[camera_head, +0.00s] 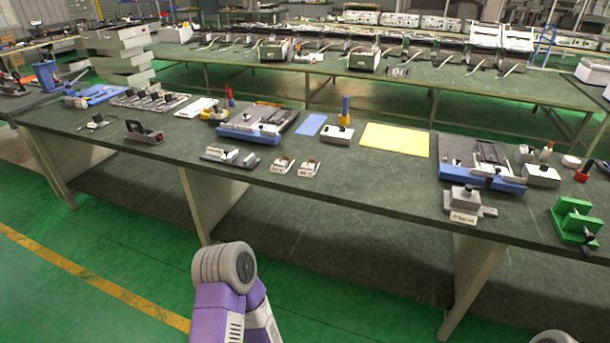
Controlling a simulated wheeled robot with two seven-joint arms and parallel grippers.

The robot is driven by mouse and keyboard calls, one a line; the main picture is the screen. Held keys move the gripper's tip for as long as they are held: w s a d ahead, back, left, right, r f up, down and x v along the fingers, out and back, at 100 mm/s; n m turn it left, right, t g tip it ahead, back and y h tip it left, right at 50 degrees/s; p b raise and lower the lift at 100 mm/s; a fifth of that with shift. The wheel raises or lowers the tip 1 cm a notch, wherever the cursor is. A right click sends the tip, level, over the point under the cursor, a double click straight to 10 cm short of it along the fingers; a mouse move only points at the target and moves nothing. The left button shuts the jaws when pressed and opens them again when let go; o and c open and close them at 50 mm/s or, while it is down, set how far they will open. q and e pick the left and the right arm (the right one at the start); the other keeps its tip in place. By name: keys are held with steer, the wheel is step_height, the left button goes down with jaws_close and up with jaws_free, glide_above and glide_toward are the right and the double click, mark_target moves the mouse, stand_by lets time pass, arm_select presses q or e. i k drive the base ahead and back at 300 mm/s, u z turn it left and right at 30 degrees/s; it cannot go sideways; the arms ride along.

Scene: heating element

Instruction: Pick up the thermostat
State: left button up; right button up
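No part is clearly recognisable as the thermostat at this distance. Two small silver-white parts with labels, a left one (283,164) and a right one (308,168), sit side by side near the front edge of the green workbench (345,188). A grey block with a label (463,200) stands near the front edge further right. A dark base with small metal parts (232,157) lies left of the pair. One of my purple and grey arms shows at the bottom, below the bench. Neither gripper is in view.
Blue-edged fixtures stand at the middle (250,131) and right (482,183). A yellow sheet (395,140) lies between them. A green fixture (575,219) stands at the far right. The bench is bare between the labelled pair and the grey block. Another bench (470,88) runs behind.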

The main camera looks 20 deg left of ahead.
mark_target(280, 166)
steer(key=u, duration=0.95)
steer(key=i, duration=0.85)
steer(key=u, duration=0.7)
